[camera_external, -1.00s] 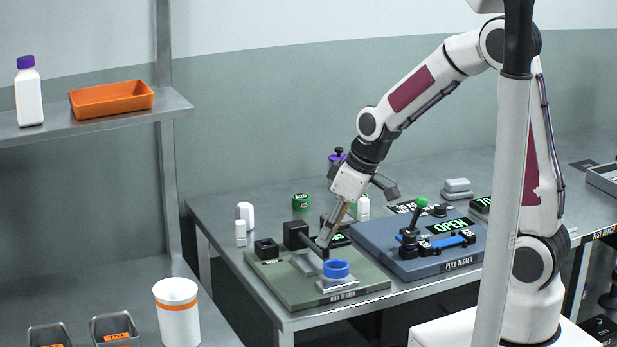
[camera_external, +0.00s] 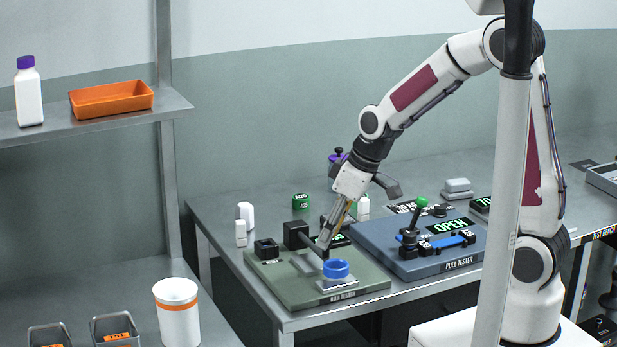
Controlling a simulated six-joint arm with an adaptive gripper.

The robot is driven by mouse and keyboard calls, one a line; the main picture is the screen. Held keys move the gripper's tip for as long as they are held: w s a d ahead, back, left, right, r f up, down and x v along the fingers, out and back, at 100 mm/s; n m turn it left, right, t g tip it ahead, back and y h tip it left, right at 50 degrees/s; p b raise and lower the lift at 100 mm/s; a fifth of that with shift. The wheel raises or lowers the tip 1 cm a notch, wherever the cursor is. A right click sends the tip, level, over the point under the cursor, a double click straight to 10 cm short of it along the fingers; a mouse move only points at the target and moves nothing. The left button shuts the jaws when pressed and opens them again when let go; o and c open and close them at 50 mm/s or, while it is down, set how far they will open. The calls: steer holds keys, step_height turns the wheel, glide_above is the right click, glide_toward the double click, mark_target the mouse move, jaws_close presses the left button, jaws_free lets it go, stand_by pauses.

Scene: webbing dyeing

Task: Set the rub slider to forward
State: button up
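The rub tester (camera_external: 285,295) is a green-grey base on the table's front left corner. It carries a black block with a dark arm (camera_external: 297,236), a blue round piece (camera_external: 336,268) on a grey plate, and a small black box (camera_external: 266,249) at its left. My gripper (camera_external: 326,241) points down over the tester, with its fingertips at the dark arm just behind the blue piece. I cannot tell whether it touches anything or how far its fingers are apart. I cannot make out which part is the rub slider; my gripper covers part of the tester.
The blue pull tester (camera_external: 455,262) with a green-knobbed lever (camera_external: 422,201) stands close at the right. White items (camera_external: 244,215) and a green-labelled container (camera_external: 300,202) stand behind the rub tester. A grey post (camera_external: 500,200) crosses the view in front of my arm.

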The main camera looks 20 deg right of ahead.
steer(key=v, duration=1.1)
steer(key=shift+r, duration=0.25)
steer(key=shift+s+d, duration=0.1)
stand_by(0.5)
steer(key=s+d+m+t+h, duration=0.1)
steer(key=s+d+m, duration=0.3)
steer(key=d, duration=0.6)
steer(key=s+d+r+m+t+h, duration=0.1)
steer(key=s+d+m+h, duration=0.1)
steer(key=s+d+m, duration=0.3)
steer(key=s+d, duration=0.3)
steer(key=d, duration=0.3)
steer(key=shift+s+d+r, duration=0.15)
steer(key=shift+s+r, duration=0.05)
steer(key=shift+s, duration=0.2)
steer(key=shift+o, duration=0.6)
stand_by(2.0)
